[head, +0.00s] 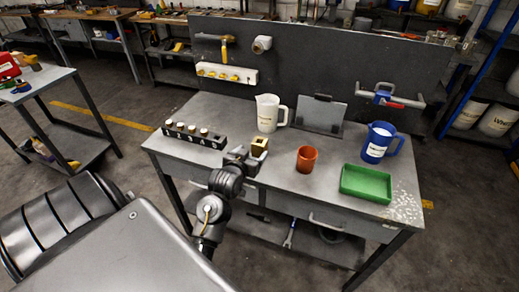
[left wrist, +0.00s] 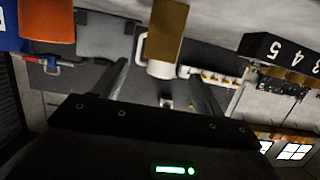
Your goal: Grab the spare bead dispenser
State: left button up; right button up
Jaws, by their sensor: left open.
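My left gripper (head: 241,153) is open and empty, just left of and in front of the dispenser in the head view. I cannot tell the exact gap. My right gripper is not in view.
A black numbered rack (head: 194,138) with several pale-capped pieces stands left of the dispenser. A white jug (head: 268,113) is behind it. An orange cup (head: 306,158), green tray (head: 366,183) and blue jug (head: 378,142) are to the right. A dark back panel closes off the bench.

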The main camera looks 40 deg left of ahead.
aim_at(257, 145)
pick_arm(q)
jog(key=x, duration=0.4)
jog(key=shift+w+p, duration=0.2)
jog(key=shift+p, duration=0.2)
jog(key=shift+p+x, duration=0.7)
jog(key=shift+x, duration=1.65)
jog(key=shift+s, duration=0.1)
jog(key=shift+c, duration=0.3)
jog(key=shift+a, duration=0.1)
jog(key=c, duration=1.4)
